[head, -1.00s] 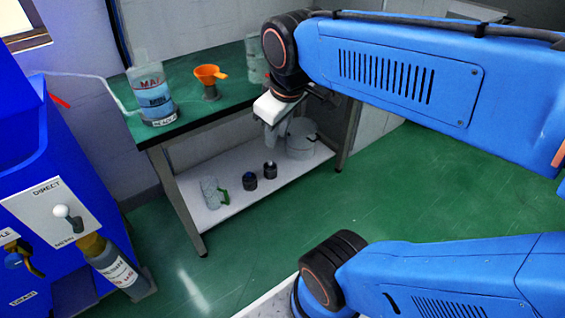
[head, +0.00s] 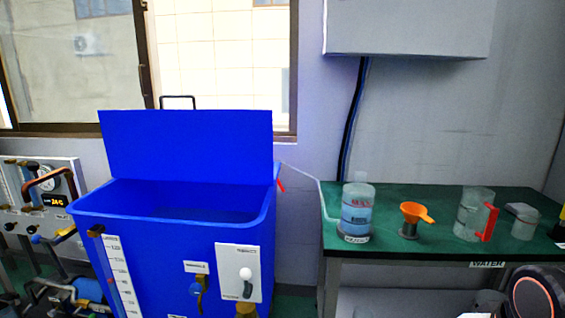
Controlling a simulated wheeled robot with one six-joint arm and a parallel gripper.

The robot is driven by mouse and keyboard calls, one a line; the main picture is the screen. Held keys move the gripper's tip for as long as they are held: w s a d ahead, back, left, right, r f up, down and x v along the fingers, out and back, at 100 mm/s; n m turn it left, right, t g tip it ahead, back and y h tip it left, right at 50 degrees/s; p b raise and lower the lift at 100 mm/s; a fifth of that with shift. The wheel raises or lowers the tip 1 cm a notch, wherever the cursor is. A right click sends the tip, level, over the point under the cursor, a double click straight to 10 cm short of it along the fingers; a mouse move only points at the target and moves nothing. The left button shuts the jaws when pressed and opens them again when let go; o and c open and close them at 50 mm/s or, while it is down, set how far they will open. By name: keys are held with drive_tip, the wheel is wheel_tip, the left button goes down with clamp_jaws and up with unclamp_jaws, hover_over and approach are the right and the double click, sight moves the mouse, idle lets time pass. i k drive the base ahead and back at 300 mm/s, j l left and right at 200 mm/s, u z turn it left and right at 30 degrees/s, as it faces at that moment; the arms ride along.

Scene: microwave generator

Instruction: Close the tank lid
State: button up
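The blue tank (head: 150,255) stands left of centre in the head view. Its blue lid (head: 188,146) is open and stands upright along the tank's back edge, with a dark handle (head: 178,98) showing above its top. The tank's inside shows as dark blue. My gripper is outside the view now. Only a rounded dark joint of my arm shows at the bottom right corner, well right of the tank.
Pipes and a gauge panel (head: 48,200) stand left. A grey box (head: 405,28) hangs on the wall.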

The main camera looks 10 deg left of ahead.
sight(221, 146)
drive_tip(key=u, duration=1.15)
